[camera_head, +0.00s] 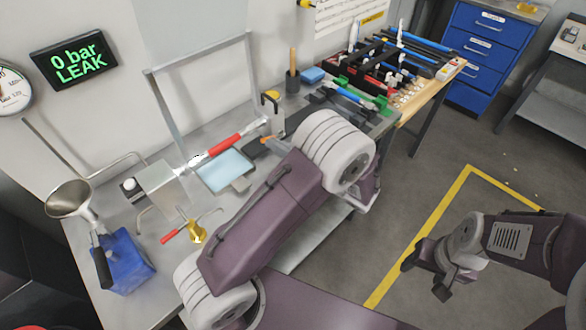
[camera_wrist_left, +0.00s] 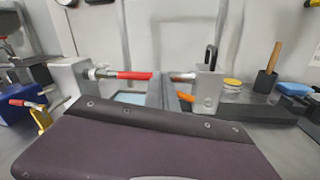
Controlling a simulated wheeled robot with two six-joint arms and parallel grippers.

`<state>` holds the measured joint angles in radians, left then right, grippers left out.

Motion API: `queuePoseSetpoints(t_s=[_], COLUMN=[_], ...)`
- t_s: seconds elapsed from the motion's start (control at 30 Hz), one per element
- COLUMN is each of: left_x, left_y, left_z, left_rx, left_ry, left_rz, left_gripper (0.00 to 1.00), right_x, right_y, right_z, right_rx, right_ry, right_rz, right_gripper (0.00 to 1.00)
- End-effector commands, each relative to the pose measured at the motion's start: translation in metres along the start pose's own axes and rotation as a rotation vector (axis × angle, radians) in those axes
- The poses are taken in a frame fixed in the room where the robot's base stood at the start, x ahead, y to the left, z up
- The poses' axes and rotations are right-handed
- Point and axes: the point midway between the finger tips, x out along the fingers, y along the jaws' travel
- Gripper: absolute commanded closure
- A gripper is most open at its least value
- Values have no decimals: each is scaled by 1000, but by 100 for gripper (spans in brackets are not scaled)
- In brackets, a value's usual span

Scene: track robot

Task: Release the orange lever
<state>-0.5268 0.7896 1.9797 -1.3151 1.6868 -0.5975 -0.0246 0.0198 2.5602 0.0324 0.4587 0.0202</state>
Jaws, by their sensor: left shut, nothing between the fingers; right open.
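The orange lever (camera_head: 268,140) shows as a small piece on the bench, just beyond my left arm's purple link in the head view. It also shows in the left wrist view (camera_wrist_left: 186,97), beside a grey block with a black hook (camera_wrist_left: 207,88). A red-handled bar (camera_head: 225,145) lies to its left, pointing toward the grey block. My left gripper's fingers are not visible in either view; my left arm stretches across the bench front. My right gripper (camera_head: 424,276) is open and empty over the floor at the right, far from the lever.
The wall display (camera_head: 74,60) reads "0 bar LEAK". A funnel (camera_head: 68,200), a blue box (camera_head: 125,262) and a brass valve with a red handle (camera_head: 196,232) occupy the bench's left. A metal frame (camera_head: 165,105) rises behind. Tool racks stand at the back right; the right floor is free.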

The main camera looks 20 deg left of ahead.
Motion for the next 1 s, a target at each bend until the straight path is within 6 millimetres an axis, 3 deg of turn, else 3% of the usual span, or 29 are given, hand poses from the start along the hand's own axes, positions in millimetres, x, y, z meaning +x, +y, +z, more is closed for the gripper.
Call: queuePoseSetpoints(t_s=[0.03,0.1,0.2,0.67,1.0], left_x=[-15,-32,-46,-49,11], left_y=[-18,-28,-35,-36,-44], left_z=[-34,-58,-78,-77,-74], left_rx=[32,70,105,107,107], left_ry=[-25,-49,-73,-76,-73], left_rz=[-48,-91,-131,-146,-142], left_gripper=[100,100,100,100,100], right_x=[25,37,46,45,45], right_y=[0,1,1,1,1], right_z=[2,4,4,4,4], right_rx=[0,0,0,0,0], right_ry=[1,1,1,1,1], right_rz=[0,0,0,0,0], right_gripper=[38,38,38,38,38])
